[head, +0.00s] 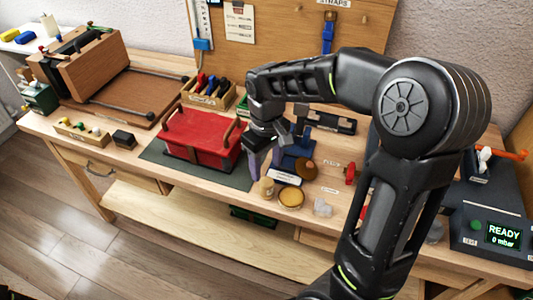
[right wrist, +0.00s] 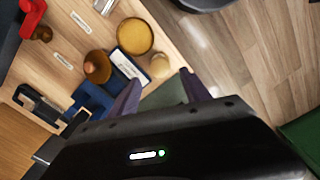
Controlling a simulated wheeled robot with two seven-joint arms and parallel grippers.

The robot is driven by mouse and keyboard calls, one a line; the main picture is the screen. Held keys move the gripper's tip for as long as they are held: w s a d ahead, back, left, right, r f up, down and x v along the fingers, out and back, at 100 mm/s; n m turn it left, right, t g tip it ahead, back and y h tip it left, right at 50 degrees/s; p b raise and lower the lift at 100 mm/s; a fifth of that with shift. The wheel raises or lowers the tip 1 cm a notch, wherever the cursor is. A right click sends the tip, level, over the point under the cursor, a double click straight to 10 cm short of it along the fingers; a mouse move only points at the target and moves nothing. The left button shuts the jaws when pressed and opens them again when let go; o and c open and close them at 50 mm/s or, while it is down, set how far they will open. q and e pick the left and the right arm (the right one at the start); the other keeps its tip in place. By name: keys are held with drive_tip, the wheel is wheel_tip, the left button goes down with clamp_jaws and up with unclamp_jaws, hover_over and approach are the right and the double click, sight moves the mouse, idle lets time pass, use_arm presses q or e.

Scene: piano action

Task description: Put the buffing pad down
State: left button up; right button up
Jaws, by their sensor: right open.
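My right gripper (head: 263,163) is open, with nothing seen between its fingers. It hangs just right of the red case and left of the small items. In the right wrist view, its two purple-grey fingers (right wrist: 160,94) stand apart, with green mat between them. I cannot tell for sure which item is the buffing pad. A brown round piece with a raised middle (head: 306,169) lies by a blue holder, and it also shows in the right wrist view (right wrist: 97,66). A yellow-tan disc (head: 291,197) lies nearer the front edge; it also shows in the wrist view (right wrist: 135,37). My left gripper is out of view.
A red case (head: 200,140) stands on a dark green mat (head: 160,155). A blue piece with a white label (head: 286,176) and a small tan cylinder (head: 267,188) sit close to my gripper. A console reading READY (head: 500,236) is at right. Bench space left of the mat is partly free.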

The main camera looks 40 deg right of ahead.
sight(266, 180)
wheel_tip(266, 180, up, 4)
drive_tip(key=shift+r, duration=0.15)
idle(0.9)
